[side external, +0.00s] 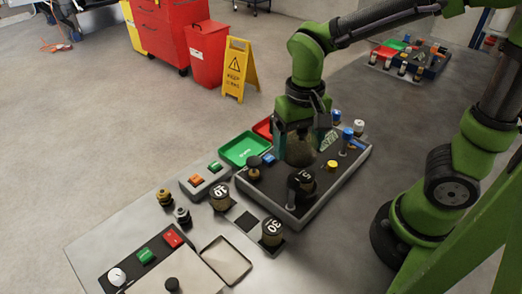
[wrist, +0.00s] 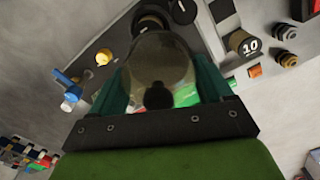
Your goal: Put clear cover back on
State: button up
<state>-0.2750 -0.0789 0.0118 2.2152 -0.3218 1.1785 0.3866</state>
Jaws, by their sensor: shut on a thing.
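The clear cover (side external: 299,152) is a smoky, see-through dome. My gripper (side external: 300,140) is shut on it, one finger on each side, above the dark control panel (side external: 262,184) with a grey frame. In the wrist view the cover (wrist: 160,58) sits between the two green fingers of my gripper (wrist: 162,78), with a dark round knob on its near side. Some green and red shows behind the cover there. I cannot tell whether the cover's rim touches the panel, and the spot beneath it is hidden.
The panel carries a yellow knob (side external: 332,165), a blue-topped lever (side external: 347,136) and a black dial (side external: 303,180) close to the cover. A green tray (side external: 243,149) lies behind it.

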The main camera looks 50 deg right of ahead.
aim_at(304, 172)
jog(key=shift+s+d+f, duration=0.15)
jog(key=shift+s+f, duration=0.25)
jog(key=shift+s, duration=0.3)
jog(key=shift+s+d+f+m, duration=0.1)
jog(key=shift+s+f+m, duration=0.25)
jog(key=shift+m, duration=0.25)
jog(key=shift+w+f, duration=0.1)
jog(key=shift+f, duration=3.1)
jog(key=shift+f, duration=0.2)
jog(key=o, duration=1)
jog(key=shift+r, duration=3.55)
